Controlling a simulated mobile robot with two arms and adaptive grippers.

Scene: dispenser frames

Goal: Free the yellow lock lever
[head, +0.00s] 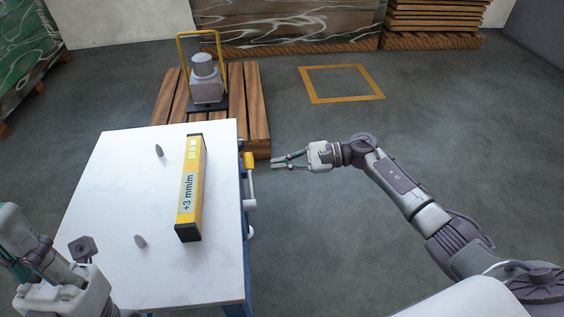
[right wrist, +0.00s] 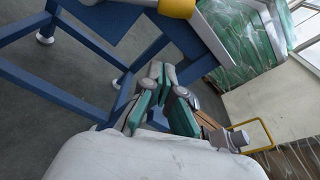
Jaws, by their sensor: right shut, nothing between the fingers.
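The yellow lock lever (head: 249,160) sits at the right edge of the white table, near its far corner. A white bar hangs beside it. In the right wrist view a yellow cylinder end (right wrist: 177,7) shows at the top, cut off by the frame. My right gripper (head: 276,162) is just right of the lever, apart from it, pointing left; its fingers are shut and empty. The right wrist view shows the fingertips (right wrist: 161,78) close together below the yellow part. My left arm is at the lower left; its fingers cannot be made out.
A yellow-and-black level (head: 191,190) lies on the white table (head: 120,200) among small grey pieces. The table's blue frame (right wrist: 75,45) is close to the right gripper. A wooden pallet (head: 250,110) stands beyond.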

